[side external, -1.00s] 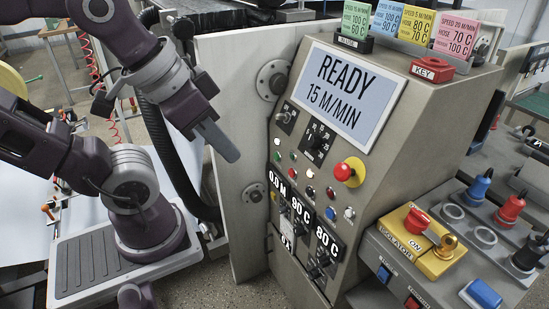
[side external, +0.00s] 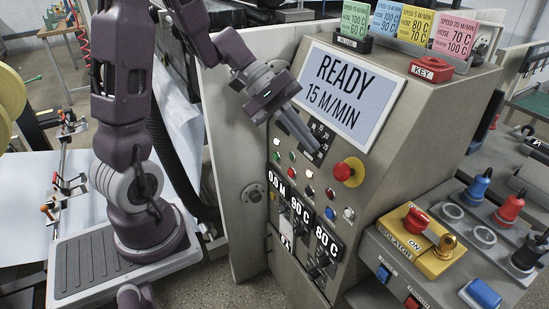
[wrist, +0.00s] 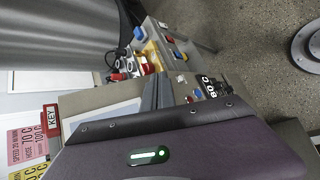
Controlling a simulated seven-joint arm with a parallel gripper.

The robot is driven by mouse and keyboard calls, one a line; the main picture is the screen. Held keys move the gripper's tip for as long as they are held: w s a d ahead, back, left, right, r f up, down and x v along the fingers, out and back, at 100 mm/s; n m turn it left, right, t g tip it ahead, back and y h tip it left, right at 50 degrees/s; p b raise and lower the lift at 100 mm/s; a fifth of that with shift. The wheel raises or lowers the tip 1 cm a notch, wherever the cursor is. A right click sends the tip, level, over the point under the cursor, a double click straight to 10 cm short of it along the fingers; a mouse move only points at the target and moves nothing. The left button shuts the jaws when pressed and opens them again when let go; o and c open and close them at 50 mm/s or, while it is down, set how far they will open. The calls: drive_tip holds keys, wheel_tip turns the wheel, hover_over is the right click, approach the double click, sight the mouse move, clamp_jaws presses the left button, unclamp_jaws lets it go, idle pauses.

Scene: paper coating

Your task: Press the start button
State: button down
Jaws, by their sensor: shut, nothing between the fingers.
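The grey control cabinet (side external: 400,130) has a screen (side external: 345,92) reading "READY 15 M/MIN". I cannot read which one is the start button. My gripper (side external: 313,147) is shut and empty, its fingers pointing down and right in front of the upper panel, over the selector dial. I cannot tell whether the tips touch the panel. In the wrist view the fingers (wrist: 165,92) extend towards the panel, beside the screen.
A red mushroom button (side external: 343,172) on a yellow collar sits right of the fingertips. A yellow isolator box (side external: 418,245) and plugs are at lower right. A red KEY block (side external: 431,69) and coloured cards stand on the cabinet top. A pale plate (side external: 235,150) adjoins the cabinet's left.

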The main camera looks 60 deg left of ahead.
drive_tip(key=w+a+f+n+t, duration=0.25)
drive_tip(key=a+f+n, duration=0.2)
drive_tip(key=a, duration=0.25)
drive_tip(key=n+t+y, duration=0.2)
drive_tip(key=n+y, duration=0.6)
drive_tip(key=n, duration=0.3)
approach(276, 157)
drive_tip(key=s+f, duration=0.6)
drive_tip(key=f, duration=0.1)
drive_tip(key=shift+s+a+r+m, duration=0.1)
drive_tip(key=shift+a+r+m, duration=0.05)
drive_tip(key=shift+a+m, duration=0.1)
drive_tip(key=w, duration=0.9)
drive_tip(key=shift+w, duration=0.35)
